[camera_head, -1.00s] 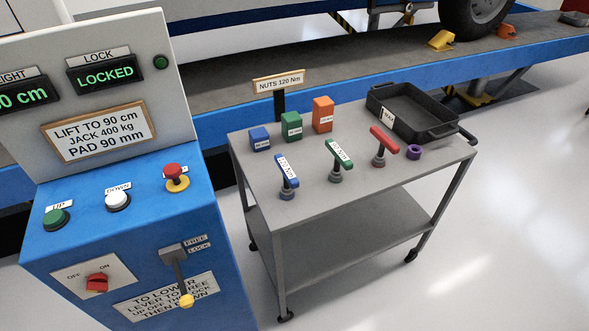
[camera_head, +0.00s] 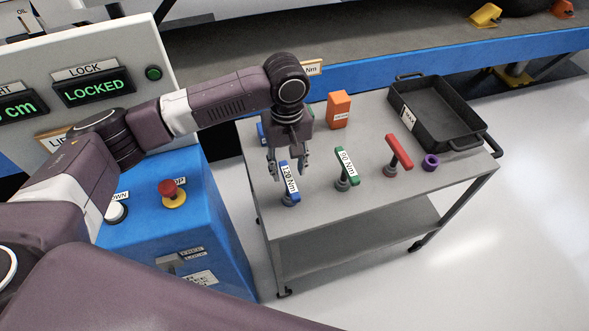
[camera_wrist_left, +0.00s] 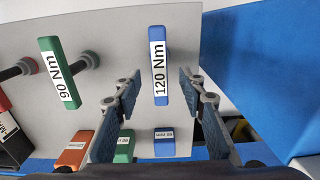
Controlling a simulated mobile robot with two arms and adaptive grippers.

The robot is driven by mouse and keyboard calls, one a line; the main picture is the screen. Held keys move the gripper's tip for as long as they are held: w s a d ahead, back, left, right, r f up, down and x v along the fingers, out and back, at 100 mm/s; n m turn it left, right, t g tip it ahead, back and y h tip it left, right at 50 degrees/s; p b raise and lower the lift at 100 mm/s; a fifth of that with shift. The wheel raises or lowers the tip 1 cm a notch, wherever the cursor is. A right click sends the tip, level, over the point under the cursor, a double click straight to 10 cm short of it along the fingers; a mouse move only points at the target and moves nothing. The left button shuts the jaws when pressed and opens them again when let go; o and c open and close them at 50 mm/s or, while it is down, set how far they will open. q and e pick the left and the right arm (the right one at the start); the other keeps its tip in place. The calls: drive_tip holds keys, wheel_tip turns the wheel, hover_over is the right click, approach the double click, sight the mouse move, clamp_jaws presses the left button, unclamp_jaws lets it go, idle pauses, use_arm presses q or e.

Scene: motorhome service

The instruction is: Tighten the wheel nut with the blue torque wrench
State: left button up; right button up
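The blue torque wrench (camera_head: 291,192), labelled 120 Nm, stands upright on the grey cart with its T-handle on top. My left gripper (camera_head: 288,168) hangs over the cart, just behind and above this wrench, with its fingers apart and nothing held. In the left wrist view the blue handle (camera_wrist_left: 161,52) lies ahead between the lines of the open fingers (camera_wrist_left: 160,90), seemingly not touched. A green 90 Nm wrench (camera_head: 347,164) and a red wrench (camera_head: 398,153) stand to its right. The wheel nut cannot be made out. My right gripper is not in view.
The cart top (camera_head: 330,215) also holds an orange block (camera_head: 339,110), a purple ring (camera_head: 431,162) and a black tray (camera_head: 440,112). Blue and green blocks are mostly hidden behind my gripper. A blue control cabinet (camera_head: 205,205) stands left, under my arm. Behind runs the blue-edged lift platform (camera_head: 380,75).

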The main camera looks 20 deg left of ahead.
sight(288, 180)
use_arm(q)
drive_tip(key=f, duration=0.1)
drive_tip(key=f+p, duration=0.1)
drive_tip(key=f, duration=0.2)
drive_tip(key=shift+s+f+p, duration=0.1)
drive_tip(key=shift+s+p, duration=0.2)
drive_tip(key=shift+p, duration=0.05)
drive_tip(key=shift+w+f, duration=0.25)
drive_tip(key=shift+f, duration=1.2)
drive_tip(key=c, duration=0.9)
clamp_jaws()
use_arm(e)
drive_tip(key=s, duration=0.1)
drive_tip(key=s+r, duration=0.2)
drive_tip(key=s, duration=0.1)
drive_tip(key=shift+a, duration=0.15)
